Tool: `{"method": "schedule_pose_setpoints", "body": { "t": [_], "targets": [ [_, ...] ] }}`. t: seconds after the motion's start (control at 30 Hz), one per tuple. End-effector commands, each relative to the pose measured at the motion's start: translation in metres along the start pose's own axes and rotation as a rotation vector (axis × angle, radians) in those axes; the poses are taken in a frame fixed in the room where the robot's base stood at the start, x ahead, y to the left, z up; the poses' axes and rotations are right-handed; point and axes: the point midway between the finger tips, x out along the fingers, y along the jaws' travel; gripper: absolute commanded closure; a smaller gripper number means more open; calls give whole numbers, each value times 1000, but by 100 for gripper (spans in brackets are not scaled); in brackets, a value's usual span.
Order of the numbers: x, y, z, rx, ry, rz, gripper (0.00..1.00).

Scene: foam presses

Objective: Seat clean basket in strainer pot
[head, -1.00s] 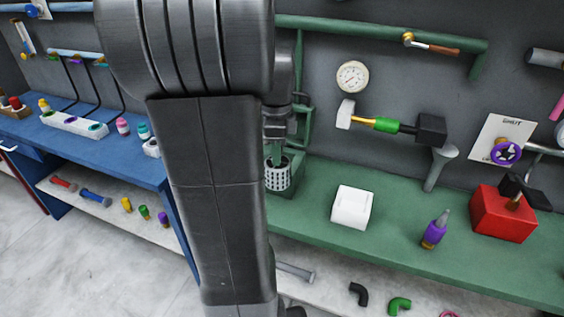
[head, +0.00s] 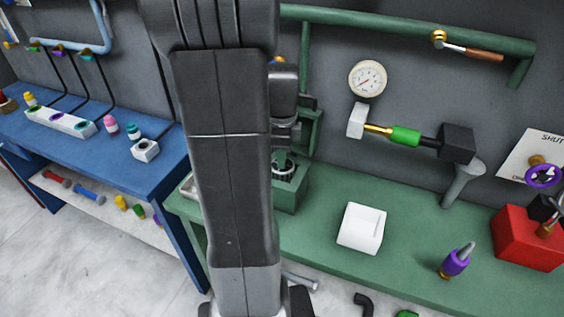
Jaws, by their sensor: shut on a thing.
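The strainer pot (head: 292,192) is a square green block on the green bench, just right of my arm. The pale rim of the basket (head: 284,174) shows at the pot's top opening. The basket's body is hidden inside the pot. My gripper (head: 285,152) is above the pot, pointing down, and is shut on the basket. The fingertips are small and partly hidden, and I cannot tell whether the basket touches the bottom.
A gauge (head: 367,79) hangs on the wall. A blue bench (head: 85,160) is at left.

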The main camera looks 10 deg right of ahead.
Motion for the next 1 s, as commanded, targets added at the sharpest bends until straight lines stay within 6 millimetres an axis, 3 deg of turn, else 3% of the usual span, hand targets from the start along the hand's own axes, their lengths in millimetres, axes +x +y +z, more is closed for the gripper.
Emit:
{"method": "schedule_pose_setpoints", "body": {
  "t": [0.17,0.57,0.6,0.63,1.0],
  "targets": [
    [23,0,0,0,0,2,100],
    [29,0,0,0,0,0,100],
    [29,0,0,0,0,0,74],
    [29,0,0,0,0,0,69],
    [23,0,0,0,0,-1,69]
  ]
}}
